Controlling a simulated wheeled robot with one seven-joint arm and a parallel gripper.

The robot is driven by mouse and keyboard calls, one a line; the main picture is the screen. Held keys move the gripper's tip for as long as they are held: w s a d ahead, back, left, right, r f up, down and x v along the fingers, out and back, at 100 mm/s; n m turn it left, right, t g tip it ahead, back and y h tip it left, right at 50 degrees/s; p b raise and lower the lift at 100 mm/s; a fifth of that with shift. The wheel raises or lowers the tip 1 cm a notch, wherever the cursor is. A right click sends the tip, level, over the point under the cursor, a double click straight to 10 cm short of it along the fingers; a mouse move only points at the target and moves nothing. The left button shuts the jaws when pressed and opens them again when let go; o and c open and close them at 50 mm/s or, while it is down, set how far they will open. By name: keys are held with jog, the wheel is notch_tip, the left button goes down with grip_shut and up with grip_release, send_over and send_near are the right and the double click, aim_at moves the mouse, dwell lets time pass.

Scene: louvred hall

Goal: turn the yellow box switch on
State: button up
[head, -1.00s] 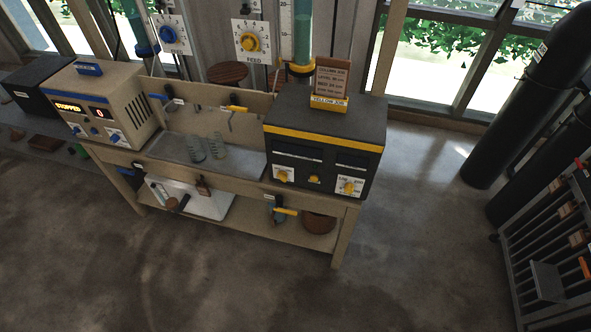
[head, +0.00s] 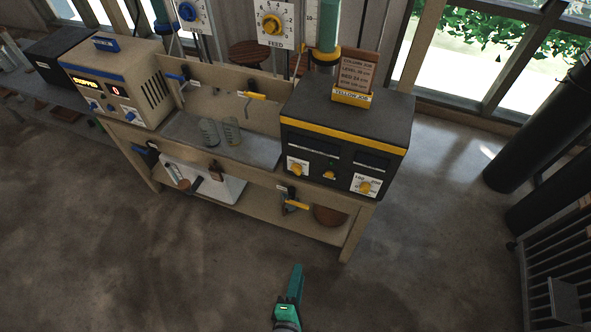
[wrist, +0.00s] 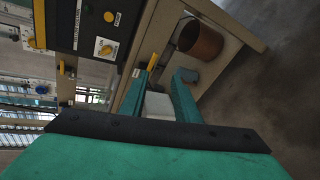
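The yellow box (head: 345,123) is a dark box with a yellow stripe and a YELLOW JOB sign, at the bench's right end. Its front has two yellow knobs on white dials. The box's display windows look dark. My teal gripper (head: 295,270) is below and in front of the bench, apart from the box. In the wrist view its fingers (wrist: 165,76) are spread and empty.
A beige box (head: 117,82) with lit displays stands at the bench's left. Glasses stand mid-bench. Dark cylinders (head: 540,130) and a rack are at right. The floor in front is clear.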

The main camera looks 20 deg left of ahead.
jog(key=w+a+f+n, duration=0.1)
jog(key=w+a+n, duration=0.2)
jog(key=w+n, duration=0.4)
jog(key=n+t+h, duration=0.2)
jog(key=n+t, duration=0.2)
jog(key=n, duration=1.1)
send_near(295, 173)
jog(key=shift+w, duration=4.45)
grip_shut()
jog(key=shift+f, duration=0.1)
